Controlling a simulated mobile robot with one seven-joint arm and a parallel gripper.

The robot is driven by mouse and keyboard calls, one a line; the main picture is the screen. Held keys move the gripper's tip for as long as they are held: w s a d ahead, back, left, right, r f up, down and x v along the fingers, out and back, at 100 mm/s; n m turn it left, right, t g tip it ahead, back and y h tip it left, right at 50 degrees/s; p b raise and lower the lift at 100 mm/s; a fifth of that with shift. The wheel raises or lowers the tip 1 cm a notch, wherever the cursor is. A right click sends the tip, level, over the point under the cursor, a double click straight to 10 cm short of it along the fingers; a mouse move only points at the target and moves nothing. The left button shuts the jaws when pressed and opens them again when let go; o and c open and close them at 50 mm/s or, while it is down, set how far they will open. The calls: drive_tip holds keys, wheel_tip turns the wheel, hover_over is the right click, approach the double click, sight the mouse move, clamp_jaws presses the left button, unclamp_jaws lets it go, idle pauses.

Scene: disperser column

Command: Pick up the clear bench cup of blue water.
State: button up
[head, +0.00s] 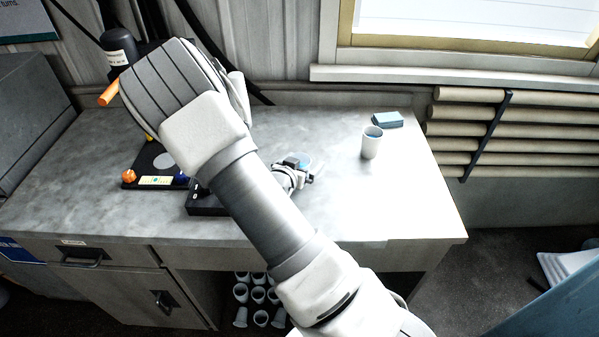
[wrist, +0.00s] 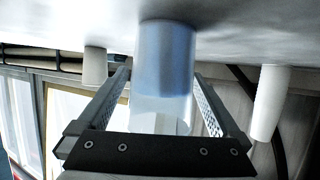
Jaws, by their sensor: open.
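The clear bench cup of blue water (wrist: 165,60) stands on the bench in the middle of the wrist view, which shows the scene upside down. Blue water fills its base part and the clear wall runs on toward the rim. My gripper (wrist: 162,78) is open, with one finger on each side of the cup in the picture; a gap to each finger is hard to judge. In the head view my gripper (head: 298,176) is low over the bench, and the cup (head: 305,159) shows just behind it, partly hidden by the gripper.
At left are a dark device base (head: 150,165) and an orange knob (head: 129,176). The wrist view shows a white cylinder (wrist: 269,100) at right. Bench front right is clear.

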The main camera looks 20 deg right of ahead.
drive_tip(key=c, duration=1.5)
drive_tip(key=shift+r, duration=0.1)
drive_tip(key=shift+r, duration=0.45)
wheel_tip(320, 180, up, 4)
drive_tip(key=shift+s+f, duration=0.1)
drive_tip(key=shift+f, duration=0.15)
drive_tip(key=s+d+r+p, duration=0.1)
drive_tip(key=s+r+p, duration=0.1)
drive_tip(key=s+p, duration=0.1)
drive_tip(key=s+d+r+p, duration=0.2)
drive_tip(key=s+p, duration=0.1)
drive_tip(key=p, duration=0.1)
drive_tip(key=s+d+r+p, duration=0.2)
drive_tip(key=s+p, duration=0.1)
drive_tip(key=s, duration=0.1)
drive_tip(key=shift+r+p, duration=0.3)
drive_tip(key=shift+r, duration=0.05)
drive_tip(key=shift+s+p, duration=0.1)
drive_tip(key=shift+p, duration=0.2)
